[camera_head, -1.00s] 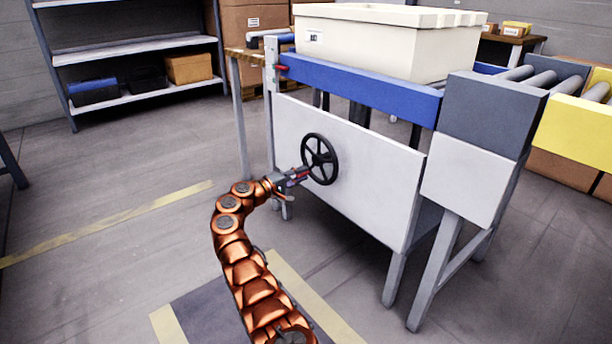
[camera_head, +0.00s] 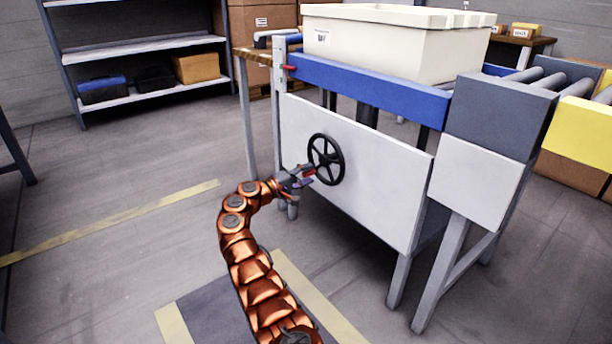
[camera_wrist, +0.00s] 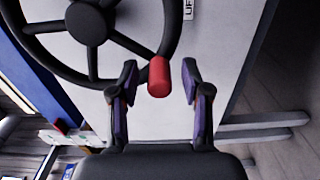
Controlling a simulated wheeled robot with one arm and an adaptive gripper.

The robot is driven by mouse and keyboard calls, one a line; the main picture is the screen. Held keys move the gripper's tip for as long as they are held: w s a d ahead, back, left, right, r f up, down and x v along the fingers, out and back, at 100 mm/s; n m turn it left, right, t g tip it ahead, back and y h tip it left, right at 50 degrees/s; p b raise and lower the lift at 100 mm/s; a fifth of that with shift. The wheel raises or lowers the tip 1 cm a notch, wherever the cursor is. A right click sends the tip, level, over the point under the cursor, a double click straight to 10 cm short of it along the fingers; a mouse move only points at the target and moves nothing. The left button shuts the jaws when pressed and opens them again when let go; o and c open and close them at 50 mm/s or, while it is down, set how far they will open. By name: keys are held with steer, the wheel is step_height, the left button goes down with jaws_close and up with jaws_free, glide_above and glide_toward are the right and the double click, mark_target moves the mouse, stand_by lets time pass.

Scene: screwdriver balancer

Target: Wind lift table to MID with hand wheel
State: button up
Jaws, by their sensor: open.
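The lift table has a blue top edge (camera_head: 370,94) and a white side panel (camera_head: 375,205). A black spoked hand wheel (camera_head: 327,160) is mounted on that panel. In the wrist view, part of the wheel (camera_wrist: 92,24) fills the upper left, with a red handle (camera_wrist: 159,77) standing out from its rim. My gripper (camera_wrist: 160,85) is open, with one finger on each side of the red handle and gaps between. A red marker (camera_head: 290,68) sits by the post at the table's left end. The level it indicates cannot be read.
A cream bin (camera_head: 390,45) stands on the table. A grey roller conveyor (camera_head: 545,75) with a yellow side adjoins at the right. Shelves (camera_head: 150,95) stand at the back left. The floor left of the table is clear. A table leg (camera_head: 405,275) stands in front.

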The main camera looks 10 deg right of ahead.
steer(key=v, duration=1.2)
